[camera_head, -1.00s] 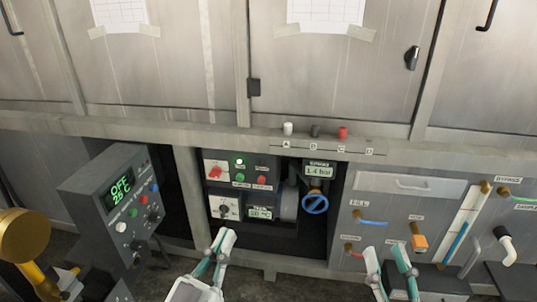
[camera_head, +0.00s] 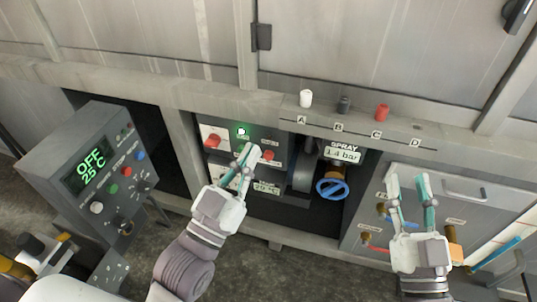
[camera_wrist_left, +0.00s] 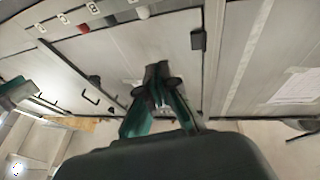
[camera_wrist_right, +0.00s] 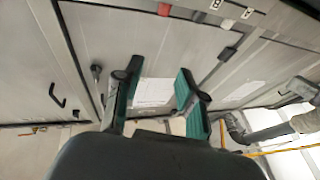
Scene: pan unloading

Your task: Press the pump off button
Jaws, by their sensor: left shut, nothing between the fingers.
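The pump panel (camera_head: 224,132) is set in the recess below the ledge, with a lit green lamp (camera_head: 241,131) at its top. A red button (camera_head: 268,155) shows on its right side; its label is too small to read. My left gripper (camera_head: 249,151) is shut and empty, its fingertips in front of the panel just left of the red button. Contact cannot be told. The panel's green button is hidden behind the fingers. The shut fingers also show in the left wrist view (camera_wrist_left: 158,75). My right gripper (camera_head: 409,184) is open and empty before the right-hand panel.
A blue valve wheel (camera_head: 332,190) sits under the spray display (camera_head: 341,154), right of the pump panel. A control box (camera_head: 85,150) reading OFF 25 C stands at left. White, dark and red knobs line the ledge above. A drawer handle (camera_head: 464,192) is near my right gripper.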

